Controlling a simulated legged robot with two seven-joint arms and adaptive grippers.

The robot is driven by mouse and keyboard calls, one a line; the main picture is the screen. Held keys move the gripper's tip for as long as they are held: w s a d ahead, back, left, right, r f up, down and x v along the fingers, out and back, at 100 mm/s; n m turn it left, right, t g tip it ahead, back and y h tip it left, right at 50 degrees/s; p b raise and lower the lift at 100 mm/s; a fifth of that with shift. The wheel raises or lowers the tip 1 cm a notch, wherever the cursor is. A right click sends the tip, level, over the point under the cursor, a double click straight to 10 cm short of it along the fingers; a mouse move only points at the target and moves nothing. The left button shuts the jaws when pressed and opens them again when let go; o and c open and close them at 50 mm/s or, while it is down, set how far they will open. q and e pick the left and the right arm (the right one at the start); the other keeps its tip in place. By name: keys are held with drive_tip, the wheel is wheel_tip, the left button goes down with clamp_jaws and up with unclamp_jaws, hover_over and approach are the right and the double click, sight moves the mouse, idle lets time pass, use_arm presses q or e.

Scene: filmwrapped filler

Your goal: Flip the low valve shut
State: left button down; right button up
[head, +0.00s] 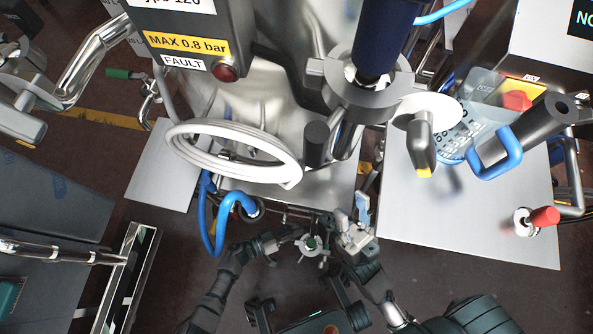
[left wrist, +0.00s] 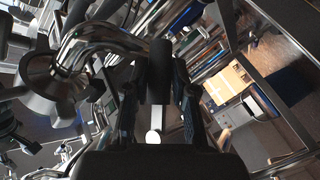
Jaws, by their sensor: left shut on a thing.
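The low valve (head: 313,244) is a small metal fitting with a green spot, low at the front of the machine between my two grippers. My left gripper (head: 292,234) reaches it from the left. In the left wrist view its fingers (left wrist: 160,95) are closed around a dark rounded handle (left wrist: 159,62), next to a curved chrome pipe (left wrist: 95,42). The handle's exact angle is hard to read. My right gripper (head: 352,228) is just right of the valve, beside grey-blue parts; its fingers are too small and cluttered to read.
A blue hose (head: 212,225) hangs just left of the valve. A coiled white hose (head: 235,150) and a metal plate (head: 470,215) lie above and to the right. A steel-framed stand (head: 130,275) is at the left. Dark floor shows between them.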

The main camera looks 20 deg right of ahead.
use_arm(q)
drive_tip(key=shift+f, duration=0.1)
drive_tip(key=c, duration=0.9)
unclamp_jaws()
drive_tip(key=shift+c, duration=0.2)
drive_tip(key=a+r, duration=0.1)
drive_tip(key=a, duration=1)
drive_tip(key=shift+s+a, duration=0.2)
drive_tip(key=shift+a, duration=0.2)
